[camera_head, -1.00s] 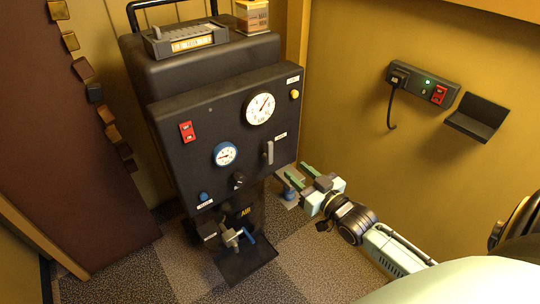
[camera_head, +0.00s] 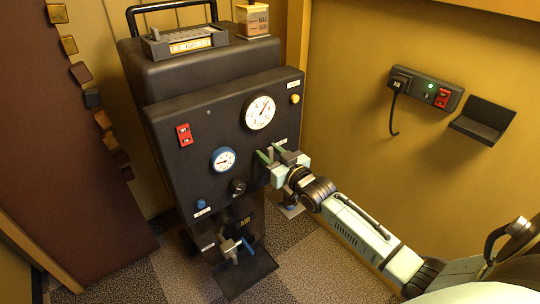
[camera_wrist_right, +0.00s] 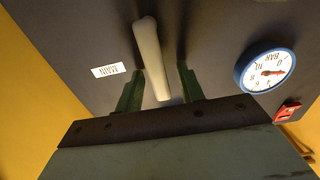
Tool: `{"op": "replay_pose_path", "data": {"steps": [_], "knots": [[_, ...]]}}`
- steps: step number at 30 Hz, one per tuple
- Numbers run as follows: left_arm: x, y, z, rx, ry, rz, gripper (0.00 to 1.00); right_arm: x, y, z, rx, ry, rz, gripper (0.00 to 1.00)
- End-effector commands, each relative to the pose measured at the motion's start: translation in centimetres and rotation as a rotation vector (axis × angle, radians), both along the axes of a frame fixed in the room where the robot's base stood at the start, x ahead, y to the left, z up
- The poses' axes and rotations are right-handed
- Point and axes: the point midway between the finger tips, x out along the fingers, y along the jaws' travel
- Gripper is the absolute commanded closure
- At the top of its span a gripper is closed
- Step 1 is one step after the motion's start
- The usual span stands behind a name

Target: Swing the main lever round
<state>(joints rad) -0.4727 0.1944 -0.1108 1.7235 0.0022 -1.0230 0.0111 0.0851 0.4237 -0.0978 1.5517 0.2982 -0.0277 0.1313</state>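The main lever (camera_wrist_right: 152,60) is a pale grey handle on the front of the dark machine (camera_head: 185,95). In the right wrist view it stands between my right gripper's two green fingers (camera_wrist_right: 159,68), with a visible gap on each side. A white label reading MAIN (camera_wrist_right: 108,70) is beside it. In the head view my right gripper (camera_head: 267,153) is open at the machine's front panel and mostly hides the lever. Whether the fingertips reach past the lever's face is hard to tell. My left gripper is not in view.
A white dial (camera_head: 259,113), a blue-rimmed dial (camera_head: 223,159), a red switch (camera_head: 184,134), a yellow button (camera_head: 295,98) and a black knob (camera_head: 238,186) surround the lever. A wall socket strip (camera_head: 425,90) and a small black shelf (camera_head: 481,120) are to the right.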

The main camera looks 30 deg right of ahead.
Motion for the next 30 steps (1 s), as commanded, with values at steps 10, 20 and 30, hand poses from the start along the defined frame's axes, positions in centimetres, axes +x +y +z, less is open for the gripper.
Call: {"op": "replay_pose_path", "data": {"steps": [10,20,30], "knots": [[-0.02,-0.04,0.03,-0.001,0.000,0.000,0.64,0.04,0.02,0.02,0.000,0.000,0.000,0.76],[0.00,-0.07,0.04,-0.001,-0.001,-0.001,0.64,0.02,0.02,0.01,0.000,0.000,0.000,1.00],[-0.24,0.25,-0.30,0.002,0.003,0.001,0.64,-0.48,-0.88,0.07,0.021,0.003,-0.013,1.00]]}}
